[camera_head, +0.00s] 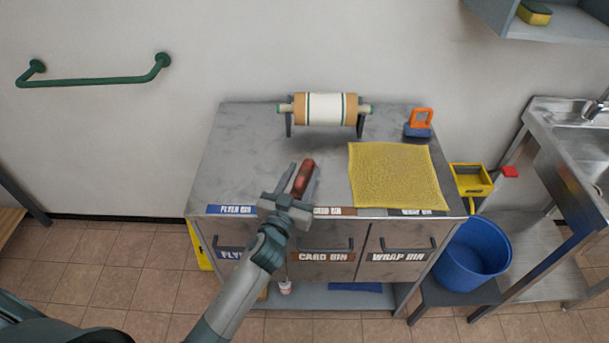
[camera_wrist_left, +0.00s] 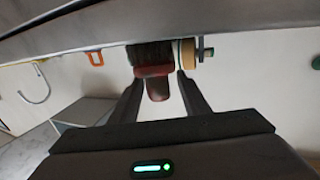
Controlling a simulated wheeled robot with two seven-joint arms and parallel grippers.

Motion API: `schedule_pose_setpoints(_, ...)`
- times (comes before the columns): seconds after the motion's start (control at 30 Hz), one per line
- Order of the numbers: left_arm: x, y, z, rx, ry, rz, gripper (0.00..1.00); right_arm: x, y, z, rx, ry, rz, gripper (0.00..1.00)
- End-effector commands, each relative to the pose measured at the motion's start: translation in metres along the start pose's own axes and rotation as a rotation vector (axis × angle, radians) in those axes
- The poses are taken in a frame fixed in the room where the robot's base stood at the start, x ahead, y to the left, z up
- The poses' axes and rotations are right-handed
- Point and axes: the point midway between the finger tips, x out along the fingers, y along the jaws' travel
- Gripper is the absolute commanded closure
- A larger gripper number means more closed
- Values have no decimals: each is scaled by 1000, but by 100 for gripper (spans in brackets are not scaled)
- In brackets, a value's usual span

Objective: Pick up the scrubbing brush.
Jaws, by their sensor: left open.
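The scrubbing brush (camera_head: 304,176) has a red body and lies on the grey cabinet top near its middle. In the left wrist view the brush (camera_wrist_left: 155,72) shows dark bristles and a red handle. My left gripper (camera_head: 304,170) is open, with one finger on each side of the brush. In the left wrist view, the fingers of the gripper (camera_wrist_left: 160,82) straddle it, and I cannot tell if they touch it. My right gripper is not in view.
A paper roll on a stand (camera_head: 325,109) is behind the brush. A yellow cloth (camera_head: 398,176) and an orange-handled blue tool (camera_head: 419,124) lie to the right. A blue bucket (camera_head: 472,252) stands beside the cabinet (camera_head: 240,150). The cabinet top's left side is clear.

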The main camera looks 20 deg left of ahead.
Motion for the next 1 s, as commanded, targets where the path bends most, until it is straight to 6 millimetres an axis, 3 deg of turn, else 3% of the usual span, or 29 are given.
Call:
schedule_pose_setpoints(0.2,21,0,-1,1,0,0,58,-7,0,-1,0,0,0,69)
schedule_pose_setpoints(0.7,22,0,0,0,0,0,58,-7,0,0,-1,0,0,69)
schedule_pose_setpoints(0.9,22,0,0,0,0,0,100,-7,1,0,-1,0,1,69)
schedule_pose_setpoints(1.0,22,0,0,0,1,0,100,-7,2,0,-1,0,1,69)
